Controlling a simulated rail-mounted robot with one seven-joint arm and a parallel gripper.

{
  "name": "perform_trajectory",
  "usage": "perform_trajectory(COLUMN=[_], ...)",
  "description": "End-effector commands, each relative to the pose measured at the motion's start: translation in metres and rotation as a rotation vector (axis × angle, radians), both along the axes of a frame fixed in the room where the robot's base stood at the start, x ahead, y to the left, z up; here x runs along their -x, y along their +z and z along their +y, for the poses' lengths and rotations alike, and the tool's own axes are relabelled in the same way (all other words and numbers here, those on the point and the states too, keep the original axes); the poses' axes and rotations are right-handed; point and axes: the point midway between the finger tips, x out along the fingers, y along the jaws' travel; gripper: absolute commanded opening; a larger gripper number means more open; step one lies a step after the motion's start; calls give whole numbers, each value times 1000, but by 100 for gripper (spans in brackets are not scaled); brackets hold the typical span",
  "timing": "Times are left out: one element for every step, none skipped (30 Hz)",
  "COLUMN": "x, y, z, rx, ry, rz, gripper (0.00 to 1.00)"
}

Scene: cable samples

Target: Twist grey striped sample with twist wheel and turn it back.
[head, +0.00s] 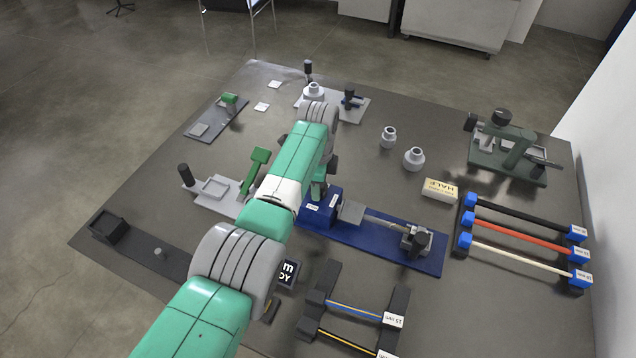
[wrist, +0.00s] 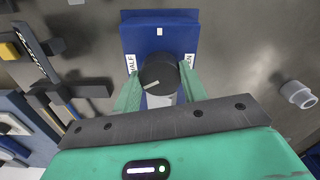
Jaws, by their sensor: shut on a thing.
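The blue twist device (head: 345,228) stands right of centre in the head view, a long plate with a boxy block at its left end. A grey rod (head: 385,223), seemingly the grey sample, lies along it between a grey block and a clamp (head: 415,240); its stripe is too small to make out. In the wrist view the black twist wheel (wrist: 158,70) has a pale pointer line pointing left and slightly down. My gripper (wrist: 161,88) is shut on it, green fingers on both sides. In the head view my gripper (head: 319,190) is at the block, the wheel largely hidden.
A rack with striped samples (head: 350,312) stands in front. A rack of black, red and white samples (head: 525,237) is at the right. A cream box marked HALF (head: 440,190) and grey pots (head: 413,158) stand behind the device. A green-handled fixture (head: 215,190) is left of my arm.

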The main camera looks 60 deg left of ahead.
Motion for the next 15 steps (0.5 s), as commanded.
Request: perform_trajectory(x=[0, 0, 0, 0, 0, 0, 0, -1, -1, -1, -1, -1, -1, -1, -1], y=[1, 1, 1, 1, 1, 1, 1, 1, 1, 1, 1, 1, 1, 1, 1], z=[0, 0, 0, 0, 0, 0, 0, 0, 0, 0, 0, 0, 0, 0, 0], rx=[-1, -1, -1, -1, -1, -1, -1, -1, -1, -1, -1, -1, -1, -1, -1], ry=[-41, -68, -103, -127, -152, -184, -207, -230, -257, -277, -297, -320, -337, -353, -371], rz=[-1, -1, -1, -1, -1, -1, -1, -1, -1, -1, -1, -1, -1, -1, -1], gripper=[19, 19, 19, 19, 19, 19, 19, 19, 19, 19, 19, 19, 19, 19, 19])
